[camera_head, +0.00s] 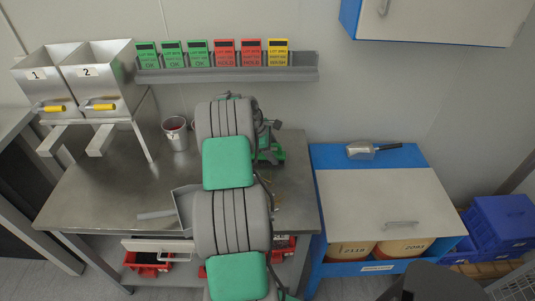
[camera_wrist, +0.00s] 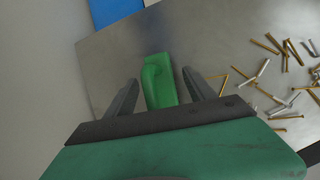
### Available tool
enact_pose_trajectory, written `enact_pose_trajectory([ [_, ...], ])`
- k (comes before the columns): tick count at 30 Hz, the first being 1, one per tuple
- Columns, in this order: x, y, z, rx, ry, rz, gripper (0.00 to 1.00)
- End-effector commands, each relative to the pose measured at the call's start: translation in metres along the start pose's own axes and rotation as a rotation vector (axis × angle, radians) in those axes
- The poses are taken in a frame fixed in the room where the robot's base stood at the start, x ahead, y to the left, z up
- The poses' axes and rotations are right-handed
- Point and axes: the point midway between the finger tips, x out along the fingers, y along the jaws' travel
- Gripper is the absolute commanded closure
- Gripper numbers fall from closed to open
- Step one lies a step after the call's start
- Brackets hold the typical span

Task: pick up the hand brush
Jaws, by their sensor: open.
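In the wrist view, a green object (camera_wrist: 157,85), which looks like the hand brush's handle, lies over the steel table top (camera_wrist: 110,62). My gripper (camera_wrist: 160,76) is open, with one dark finger on each side of the green handle. The fingers look apart from it, with a gap wider on the right side. The handle's lower end is hidden behind my gripper's body, and no bristles show. In the head view my arm covers the middle of the table, and I cannot make out the brush there.
Loose screws and bolts (camera_wrist: 285,95) lie right of the fingers in the wrist view. In the head view, a metal cup (camera_head: 176,138) and two numbered hoppers (camera_head: 97,72) stand left. A scoop (camera_head: 372,150) lies on the blue cabinet (camera_head: 322,158) at right.

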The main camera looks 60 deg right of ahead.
Motion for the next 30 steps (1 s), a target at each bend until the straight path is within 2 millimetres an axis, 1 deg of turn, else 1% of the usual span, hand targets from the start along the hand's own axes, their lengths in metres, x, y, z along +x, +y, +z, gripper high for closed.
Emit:
enact_pose_trajectory([
  [3, 0.0074, 0.0008, -0.0003, 0.000, 0.001, 0.003, 0.37],
  [8, 0.0077, 0.0006, -0.0009, 0.000, 0.002, 0.003, 0.37],
  [30, 0.0071, 0.0006, -0.0010, 0.000, 0.002, 0.003, 0.96],
])
